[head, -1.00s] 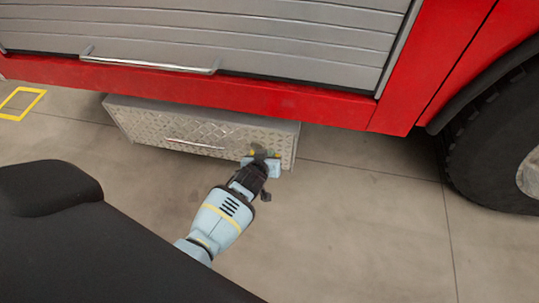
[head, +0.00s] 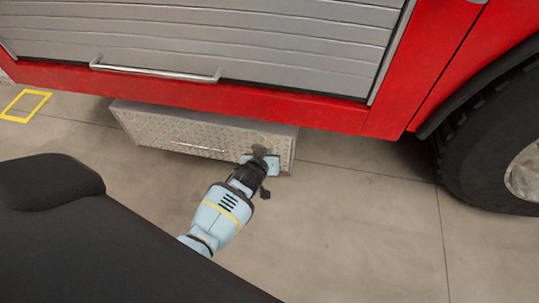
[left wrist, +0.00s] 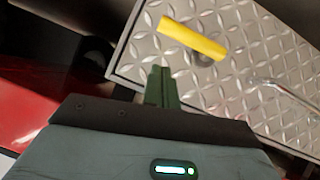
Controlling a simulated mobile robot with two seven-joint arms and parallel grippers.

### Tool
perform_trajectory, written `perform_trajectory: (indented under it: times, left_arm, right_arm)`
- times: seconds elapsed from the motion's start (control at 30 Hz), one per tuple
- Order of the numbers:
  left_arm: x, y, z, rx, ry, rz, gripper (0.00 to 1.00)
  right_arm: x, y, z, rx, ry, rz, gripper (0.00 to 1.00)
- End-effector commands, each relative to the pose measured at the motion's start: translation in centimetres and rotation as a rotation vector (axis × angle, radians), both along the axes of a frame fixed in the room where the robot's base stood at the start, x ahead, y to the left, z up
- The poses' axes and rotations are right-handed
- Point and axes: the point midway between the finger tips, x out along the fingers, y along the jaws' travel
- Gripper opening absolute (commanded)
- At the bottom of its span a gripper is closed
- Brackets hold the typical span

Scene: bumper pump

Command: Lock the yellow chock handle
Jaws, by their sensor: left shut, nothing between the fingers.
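The yellow chock handle (left wrist: 193,40) is a short bar on a dark round base on the diamond-plate face of a metal box (left wrist: 225,88). In the left wrist view it lies slightly tilted near the top. My left gripper (left wrist: 162,84) is shut and empty, its green fingers together below and left of the handle, with a visible gap in the picture. In the head view my left gripper (head: 261,158) is at the right end of the box (head: 205,136) and hides the handle. My right gripper is not in view.
A silver pull bar (head: 199,146) runs along the box front. Above is the red truck body (head: 190,92) with a grey shutter (head: 230,35). A black wheel (head: 490,150) stands at the right. The concrete floor (head: 350,220) in front is clear.

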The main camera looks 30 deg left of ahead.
Motion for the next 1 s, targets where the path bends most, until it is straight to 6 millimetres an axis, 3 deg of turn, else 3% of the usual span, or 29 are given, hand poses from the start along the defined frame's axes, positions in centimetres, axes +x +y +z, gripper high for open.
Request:
perform_trajectory:
  times: [0.03,0.2,0.5,1.0]
  left_arm:
    - [-0.8,-0.2,1.2,-0.001,-0.001,0.000,0.00]
    - [-3.8,-1.1,3.1,-0.001,-0.002,0.000,0.00]
    - [-7.3,-2.1,5.3,0.000,0.000,0.000,0.00]
    - [-8.0,-2.3,5.6,0.001,0.000,-0.001,0.00]
  right_arm:
    - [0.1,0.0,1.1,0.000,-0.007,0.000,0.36]
    - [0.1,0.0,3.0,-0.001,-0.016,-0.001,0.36]
    - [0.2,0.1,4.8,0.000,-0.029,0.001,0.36]
    - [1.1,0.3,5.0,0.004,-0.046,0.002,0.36]
